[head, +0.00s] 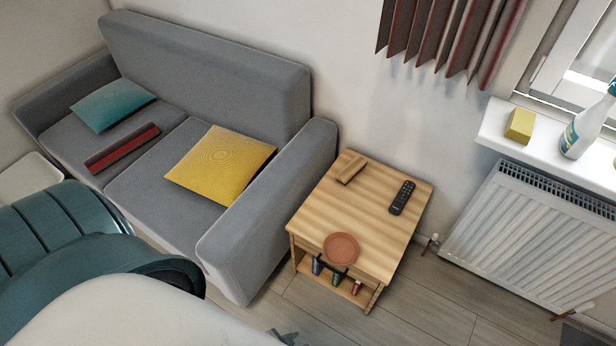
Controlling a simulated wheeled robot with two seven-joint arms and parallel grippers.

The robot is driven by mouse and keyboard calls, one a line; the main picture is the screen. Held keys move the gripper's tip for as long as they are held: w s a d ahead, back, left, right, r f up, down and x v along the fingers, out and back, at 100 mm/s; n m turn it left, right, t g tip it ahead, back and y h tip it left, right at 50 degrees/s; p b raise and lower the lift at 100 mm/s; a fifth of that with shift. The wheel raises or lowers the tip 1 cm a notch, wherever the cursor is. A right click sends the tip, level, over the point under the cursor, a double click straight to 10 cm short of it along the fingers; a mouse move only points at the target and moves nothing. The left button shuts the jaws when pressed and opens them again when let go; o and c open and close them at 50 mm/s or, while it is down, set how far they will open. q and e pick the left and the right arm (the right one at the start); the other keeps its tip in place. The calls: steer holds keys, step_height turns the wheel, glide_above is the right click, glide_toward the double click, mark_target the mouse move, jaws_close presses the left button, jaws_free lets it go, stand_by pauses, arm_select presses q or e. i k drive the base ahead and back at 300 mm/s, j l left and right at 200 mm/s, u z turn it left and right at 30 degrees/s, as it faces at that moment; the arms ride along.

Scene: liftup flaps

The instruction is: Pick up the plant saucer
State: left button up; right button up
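The plant saucer (341,248) is a round terracotta-brown dish. It lies flat near the front edge of the small wooden side table (330,205). Nothing touches it from above. A small dark grey piece that looks like part of my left gripper (285,337) shows at the bottom edge, below and left of the table and apart from the saucer. Most of it is hidden or out of frame, so its opening does not show. My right gripper is not in view.
A black remote (402,198) and a small wooden block (351,167) lie farther back on the table. Several small items stand on its lower shelf. The grey sofa (265,225) is close on the left, the radiator (530,235) on the right. Floor (430,300) before the radiator is clear.

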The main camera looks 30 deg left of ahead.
mark_target(341, 249)
steer(key=k+j, duration=0.1)
steer(key=j, duration=1.1)
steer(key=k+j, duration=0.15)
steer(key=j, duration=0.45)
